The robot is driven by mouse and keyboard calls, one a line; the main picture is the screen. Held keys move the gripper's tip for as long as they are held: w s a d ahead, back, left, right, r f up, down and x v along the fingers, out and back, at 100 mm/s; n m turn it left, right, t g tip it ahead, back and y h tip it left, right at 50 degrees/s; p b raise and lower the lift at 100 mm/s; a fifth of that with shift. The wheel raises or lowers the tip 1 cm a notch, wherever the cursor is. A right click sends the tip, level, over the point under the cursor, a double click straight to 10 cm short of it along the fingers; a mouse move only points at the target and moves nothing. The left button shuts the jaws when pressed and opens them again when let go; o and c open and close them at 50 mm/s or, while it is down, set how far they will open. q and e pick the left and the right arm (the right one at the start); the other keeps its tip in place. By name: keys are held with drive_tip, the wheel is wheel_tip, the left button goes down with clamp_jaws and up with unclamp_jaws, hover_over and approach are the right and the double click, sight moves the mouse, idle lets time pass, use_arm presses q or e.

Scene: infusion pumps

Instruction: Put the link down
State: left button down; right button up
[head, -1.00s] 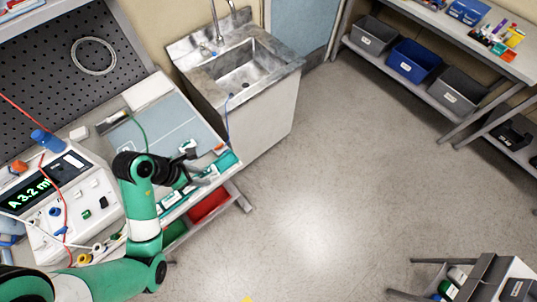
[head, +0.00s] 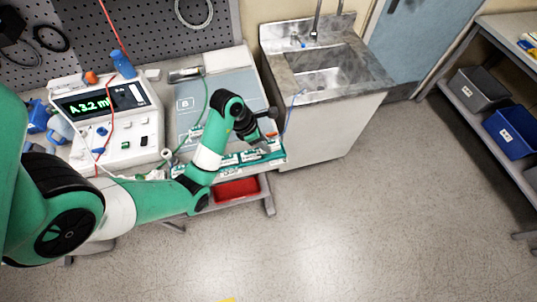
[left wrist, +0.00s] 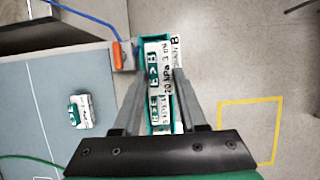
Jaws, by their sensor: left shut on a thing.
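My left gripper (head: 262,130) is over the front right corner of the bench. In the left wrist view, its two fingers (left wrist: 158,75) point down at a teal tray (left wrist: 163,43) with white labelled pieces; one label reads "20 kPa". The fingers are shut on a white labelled piece (left wrist: 160,82), the likely link. I cannot tell whether it touches the tray. A small white and teal block (left wrist: 80,110) lies apart on the blue-grey mat (left wrist: 47,120). My right gripper is not in view.
A metal fitting with an orange lever (left wrist: 117,53) and blue tube sits beside the tray. The pump (head: 108,118) with a green display stands left. The steel sink (head: 325,75) is right of the bench. A red bin (head: 237,189) is below. The mat (head: 228,95) has bare room.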

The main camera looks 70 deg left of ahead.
use_arm(q)
drive_tip(key=shift+w+a+f, duration=0.25)
drive_tip(key=shift+w+f, duration=0.35)
drive_tip(key=shift+w, duration=0.05)
drive_tip(key=shift+w+a+f+b, duration=0.15)
drive_tip(key=shift+f+b, duration=0.35)
drive_tip(key=shift+f, duration=1.3)
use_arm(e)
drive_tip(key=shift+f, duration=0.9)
